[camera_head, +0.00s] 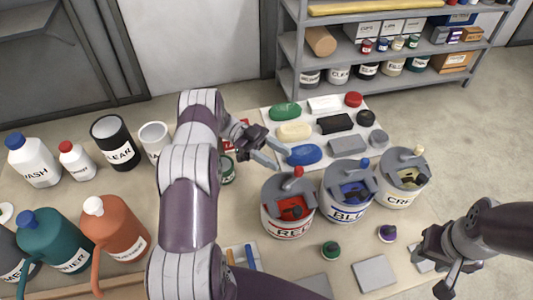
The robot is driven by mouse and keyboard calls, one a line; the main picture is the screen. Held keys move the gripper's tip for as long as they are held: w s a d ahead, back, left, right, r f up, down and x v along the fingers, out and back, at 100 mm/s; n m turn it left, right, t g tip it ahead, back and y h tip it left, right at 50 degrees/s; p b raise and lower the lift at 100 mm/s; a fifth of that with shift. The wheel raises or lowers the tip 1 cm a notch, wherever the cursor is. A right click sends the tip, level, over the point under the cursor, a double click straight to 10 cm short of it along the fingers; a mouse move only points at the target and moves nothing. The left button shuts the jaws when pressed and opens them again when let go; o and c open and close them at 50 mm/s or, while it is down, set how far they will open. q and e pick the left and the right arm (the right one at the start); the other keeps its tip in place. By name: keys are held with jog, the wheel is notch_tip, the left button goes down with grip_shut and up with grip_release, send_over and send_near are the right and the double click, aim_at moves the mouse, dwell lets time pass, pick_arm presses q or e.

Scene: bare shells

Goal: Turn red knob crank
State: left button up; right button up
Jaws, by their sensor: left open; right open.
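The red-labelled can (287,222) stands on the table with a grey lid. Its crank carries a red knob (298,171) on the lid's far side, pointing up. My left gripper (283,157) is open and empty, just beyond and left of the red knob, by the blue oval block (304,155). The knob is not between its fingers. My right gripper (432,268) is open at the right, near the table's right edge, away from the red can.
A blue-labelled can (348,192) and a cream can (401,178) with similar cranks stand to the right. Bottles and cups (116,145) fill the left. A stocked shelf (380,80) stands behind.

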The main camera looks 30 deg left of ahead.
pick_arm(q)
jog(key=shift+o, duration=0.2)
notch_tip(320, 180, up, 21)
jog(key=t+y+p, duration=0.1)
jog(key=y+p, duration=0.6)
jog(key=p, duration=1.3)
send_over(298, 168)
jog(key=d, duration=0.1)
jog(key=a+f+n+t+y+b, duration=0.1)
jog(key=a+f+n+t+y, duration=0.2)
jog(key=a+f+y, duration=0.4)
jog(key=shift+n+h, duration=0.3)
jog(key=shift+h, duration=0.1)
jog(key=x, duration=1.3)
jog(key=shift+s+d+r, duration=0.1)
jog(key=shift+s+d, duration=0.05)
jog(key=shift+d, duration=0.1)
jog(key=shift+d+f, duration=0.1)
jog(key=shift+f, duration=0.2)
